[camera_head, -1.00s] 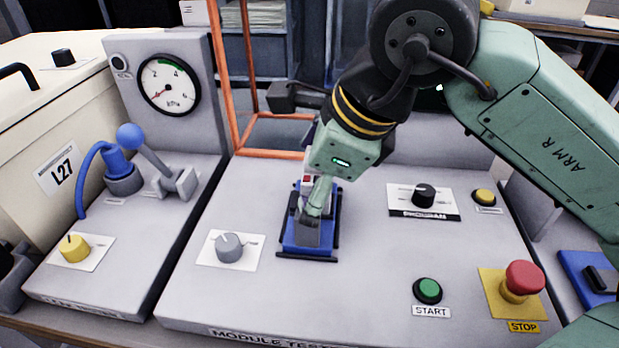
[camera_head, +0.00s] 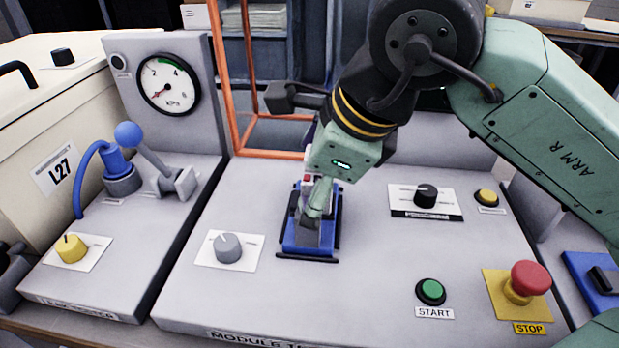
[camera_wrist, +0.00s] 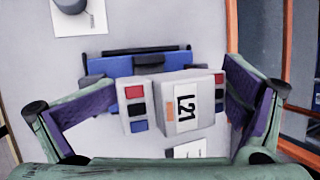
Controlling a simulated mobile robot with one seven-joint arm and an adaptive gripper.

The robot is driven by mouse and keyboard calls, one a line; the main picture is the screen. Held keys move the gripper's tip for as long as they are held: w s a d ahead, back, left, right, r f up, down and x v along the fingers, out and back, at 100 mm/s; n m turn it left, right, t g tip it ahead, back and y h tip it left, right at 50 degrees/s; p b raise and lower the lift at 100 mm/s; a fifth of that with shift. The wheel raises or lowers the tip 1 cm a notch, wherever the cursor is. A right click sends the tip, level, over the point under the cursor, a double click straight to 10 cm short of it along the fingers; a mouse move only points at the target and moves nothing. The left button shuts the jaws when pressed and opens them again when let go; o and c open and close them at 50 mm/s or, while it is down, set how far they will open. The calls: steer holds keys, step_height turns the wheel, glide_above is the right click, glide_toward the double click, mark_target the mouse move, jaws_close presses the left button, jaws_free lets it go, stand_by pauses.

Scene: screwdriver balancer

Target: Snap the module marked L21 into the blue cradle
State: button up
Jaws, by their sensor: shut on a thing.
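The module marked L21 (camera_wrist: 185,105) is a pale grey block with a white label and red, dark and blue patches, between my gripper's two purple-padded fingers in the wrist view. My gripper (camera_wrist: 168,102) is shut on it. The blue cradle (camera_wrist: 120,66) with dark rails lies just behind and under the module there. In the head view my gripper (camera_head: 318,205) is low over the blue cradle (camera_head: 308,252), and the fingers hide much of the module. I cannot tell whether the module is fully seated.
A grey knob (camera_head: 228,247) stands left of the cradle. A black knob (camera_head: 425,195), green START button (camera_head: 430,291) and red STOP button (camera_head: 528,279) stand to the right. An orange frame (camera_head: 262,154) rises behind. The panel just around the cradle is clear.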

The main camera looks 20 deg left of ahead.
steer(key=shift+s+a+f, duration=0.1)
steer(key=shift+s+f, duration=0.05)
steer(key=shift+f, duration=0.3)
stand_by(0.6)
steer(key=shift+s+a+f+b, duration=0.15)
steer(key=shift+s+f+b, duration=0.15)
steer(key=shift+b, duration=0.25)
stand_by(0.8)
stand_by(0.6)
steer(key=shift+s+a+n+b, duration=0.2)
steer(key=shift+n+b, duration=0.1)
steer(key=shift+b, duration=0.25)
stand_by(0.7)
steer(key=shift+d+f+b, duration=0.1)
steer(key=shift+f+b, duration=0.25)
stand_by(0.8)
steer(key=o, duration=1.6)
steer(key=shift+o, duration=0.2)
steer(key=shift+d+r, duration=0.15)
steer(key=shift+r, duration=0.3)
steer(key=v, duration=1.2)
steer(key=shift+w+r+y, duration=0.25)
steer(key=shift+r+y, duration=0.05)
steer(key=shift+r, duration=0.15)
